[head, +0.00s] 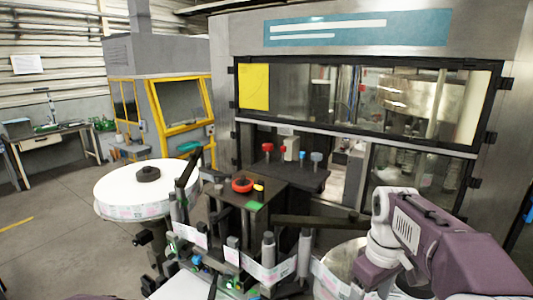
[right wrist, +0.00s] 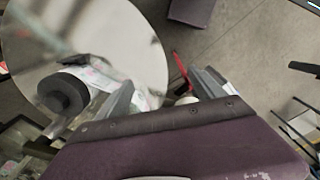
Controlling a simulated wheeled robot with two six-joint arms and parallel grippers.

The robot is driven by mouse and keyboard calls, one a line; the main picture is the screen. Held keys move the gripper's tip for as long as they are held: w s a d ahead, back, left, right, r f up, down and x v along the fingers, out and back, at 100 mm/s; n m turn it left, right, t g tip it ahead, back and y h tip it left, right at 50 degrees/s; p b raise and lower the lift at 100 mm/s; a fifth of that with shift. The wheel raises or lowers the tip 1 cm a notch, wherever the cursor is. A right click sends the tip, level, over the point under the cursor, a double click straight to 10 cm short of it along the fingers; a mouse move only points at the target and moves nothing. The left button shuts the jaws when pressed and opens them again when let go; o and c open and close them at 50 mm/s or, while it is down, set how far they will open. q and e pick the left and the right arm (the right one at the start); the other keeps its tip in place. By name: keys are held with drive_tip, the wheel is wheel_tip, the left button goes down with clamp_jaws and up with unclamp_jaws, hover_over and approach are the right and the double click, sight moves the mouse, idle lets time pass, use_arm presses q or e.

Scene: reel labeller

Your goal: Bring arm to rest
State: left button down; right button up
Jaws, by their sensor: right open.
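My right arm (head: 425,240) comes in from the lower right in the head view, purple with a pale joint. It stands in front of the labeller, over the lower right reel. The right gripper (right wrist: 167,82) shows in the right wrist view, its two grey fingers apart with nothing held between them. Its left finger overlaps the edge of a shiny round reel plate (right wrist: 105,35) with a dark hub (right wrist: 63,93); I cannot tell whether they touch. In the head view the right fingers are hidden or out of frame. My left gripper is not in view.
A white label reel (head: 125,185) sits at the left of the labeller. Rollers carry a label strip (head: 270,275) along the front. A red knob (head: 242,185) tops a dark block. A glazed machine cabinet (head: 360,100) stands behind. Open floor (head: 50,230) lies to the left.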

drive_tip(key=s+a+f+m, duration=0.2)
drive_tip(key=s+f+m, duration=0.15)
drive_tip(key=f, duration=0.45)
drive_tip(key=s+a+f+m, duration=0.2)
drive_tip(key=s+f, duration=0.2)
drive_tip(key=f, duration=0.4)
use_arm(q)
wheel_tip(320, 180, down, 14)
drive_tip(key=d+b, duration=0.1)
drive_tip(key=b, duration=1.3)
drive_tip(key=shift+w+f, duration=0.15)
drive_tip(key=shift+w, duration=0.2)
use_arm(e)
wheel_tip(320, 180, down, 15)
drive_tip(key=t, duration=0.1)
drive_tip(key=shift+s, duration=0.15)
